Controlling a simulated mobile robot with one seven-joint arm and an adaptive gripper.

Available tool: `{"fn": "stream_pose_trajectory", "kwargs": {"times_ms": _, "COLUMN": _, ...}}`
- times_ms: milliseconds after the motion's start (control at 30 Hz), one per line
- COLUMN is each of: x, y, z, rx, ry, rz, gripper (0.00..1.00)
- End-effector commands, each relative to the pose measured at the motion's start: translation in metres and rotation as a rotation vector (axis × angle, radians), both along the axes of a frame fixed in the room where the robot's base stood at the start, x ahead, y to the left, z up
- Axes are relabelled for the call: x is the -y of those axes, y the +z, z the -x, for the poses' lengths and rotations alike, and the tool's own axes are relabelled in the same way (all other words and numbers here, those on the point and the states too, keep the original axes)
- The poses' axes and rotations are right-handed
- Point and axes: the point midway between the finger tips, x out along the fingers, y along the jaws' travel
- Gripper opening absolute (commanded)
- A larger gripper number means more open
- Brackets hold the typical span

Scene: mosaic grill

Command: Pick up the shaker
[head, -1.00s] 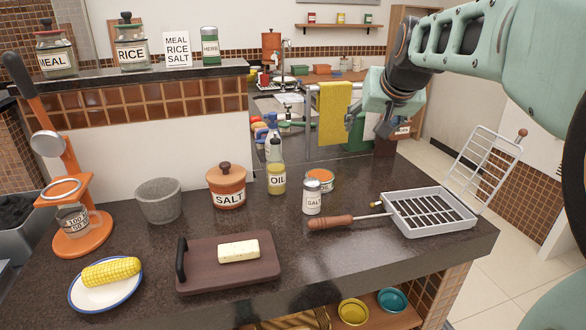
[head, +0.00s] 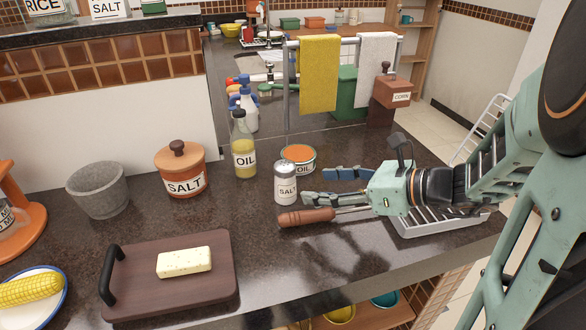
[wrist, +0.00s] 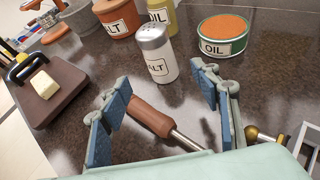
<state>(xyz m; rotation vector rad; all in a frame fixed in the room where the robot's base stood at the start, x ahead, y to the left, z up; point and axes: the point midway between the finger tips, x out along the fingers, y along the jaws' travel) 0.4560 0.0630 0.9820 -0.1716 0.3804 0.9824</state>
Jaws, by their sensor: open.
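The shaker (head: 286,184) is a small white cylinder with a silver perforated cap and a SALT label. It stands upright on the dark counter, and it also shows in the wrist view (wrist: 157,55). My gripper (head: 325,185) is open with blue-padded fingers, just to the right of the shaker and pointing left towards it. In the wrist view my gripper (wrist: 160,100) has nothing between its pads at shaker height. The shaker stands beyond the fingertips, apart from them, roughly centred between them.
A wooden-handled tool (head: 306,217) lies in front of the shaker and below my fingers. An OIL tin (head: 303,168) stands close behind it. An OIL bottle (head: 244,155) and SALT jar (head: 180,172) stand left. A cutting board (head: 205,288) with a pale block lies front left.

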Motion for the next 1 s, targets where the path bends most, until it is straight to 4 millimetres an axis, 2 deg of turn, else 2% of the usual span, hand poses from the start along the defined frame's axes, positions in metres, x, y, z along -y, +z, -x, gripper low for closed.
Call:
{"fn": "stream_pose_trajectory", "kwargs": {"times_ms": 300, "x": -0.036, "y": -0.018, "z": -0.022, "rx": -0.005, "ry": -0.004, "rz": -0.014, "gripper": 0.57}}
{"fn": "stream_pose_trajectory", "kwargs": {"times_ms": 467, "x": -0.044, "y": -0.022, "z": -0.028, "rx": -0.005, "ry": -0.006, "rz": -0.013, "gripper": 0.57}}
{"fn": "stream_pose_trajectory", "kwargs": {"times_ms": 733, "x": -0.072, "y": -0.040, "z": -0.048, "rx": -0.004, "ry": -0.003, "rz": -0.011, "gripper": 0.57}}
{"fn": "stream_pose_trajectory", "kwargs": {"times_ms": 1000, "x": -0.081, "y": -0.043, "z": -0.055, "rx": -0.004, "ry": -0.007, "rz": -0.011, "gripper": 0.57}}
